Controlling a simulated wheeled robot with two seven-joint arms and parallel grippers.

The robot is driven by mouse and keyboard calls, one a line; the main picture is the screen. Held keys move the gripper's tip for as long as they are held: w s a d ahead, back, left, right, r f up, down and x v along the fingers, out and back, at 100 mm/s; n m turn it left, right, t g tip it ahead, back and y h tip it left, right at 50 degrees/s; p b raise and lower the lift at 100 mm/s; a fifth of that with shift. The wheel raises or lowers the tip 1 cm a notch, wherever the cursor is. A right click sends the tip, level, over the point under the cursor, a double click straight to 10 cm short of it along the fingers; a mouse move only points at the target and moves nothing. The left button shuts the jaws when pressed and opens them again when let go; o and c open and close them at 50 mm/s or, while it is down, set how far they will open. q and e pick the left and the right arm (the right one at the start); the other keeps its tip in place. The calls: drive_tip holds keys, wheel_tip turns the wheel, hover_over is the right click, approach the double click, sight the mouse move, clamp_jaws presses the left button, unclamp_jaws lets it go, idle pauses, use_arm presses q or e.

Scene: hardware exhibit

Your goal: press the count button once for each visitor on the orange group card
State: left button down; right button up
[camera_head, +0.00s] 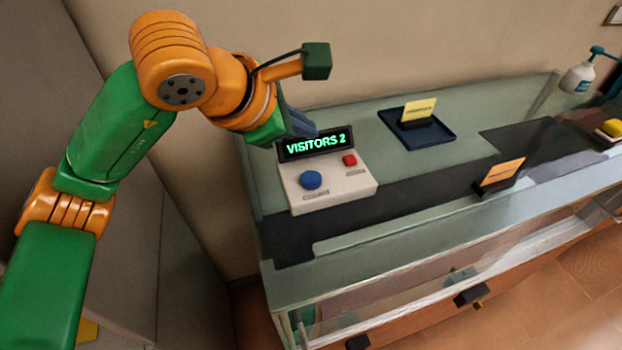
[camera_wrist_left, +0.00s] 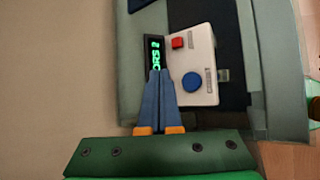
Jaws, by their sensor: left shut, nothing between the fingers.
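The white counter box (camera_head: 340,194) stands on the glass-topped counter. It has a blue button (camera_head: 310,180), a red button (camera_head: 349,160) and a display (camera_head: 316,145) reading "VISITORS 2". The labels by the buttons are too small to read. The blue button (camera_wrist_left: 193,82) and red button (camera_wrist_left: 179,43) also show in the left wrist view. The orange card (camera_head: 503,173) stands in a dark holder at the counter's front; its print is illegible. My left gripper (camera_head: 303,125) is shut and empty, at the display's back left, apart from both buttons. My right gripper is out of view.
A yellow card (camera_head: 418,109) stands on a dark blue tray (camera_head: 443,136) behind. A pump bottle (camera_head: 577,78) and a yellow object (camera_head: 611,127) are at the far right. The wall is close behind the counter. The space above the box's front is clear.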

sight(306, 181)
use_arm(q)
wheel_tip(306, 181, down, 7)
drive_tip(key=b, duration=0.4)
drive_tip(key=shift+r+b, duration=0.1)
drive_tip(key=shift+b, duration=0.3)
drive_tip(key=shift+f, duration=0.2)
idle(1.2)
drive_tip(key=shift+f+b, duration=0.35)
drive_tip(key=shift+b, duration=0.35)
drive_tip(key=shift+f+b, duration=0.45)
drive_tip(key=shift+b, duration=0.1)
idle(0.6)
drive_tip(key=shift+r+p, duration=0.6)
drive_tip(key=shift+r, duration=0.25)
drive_tip(key=shift+r, duration=0.1)
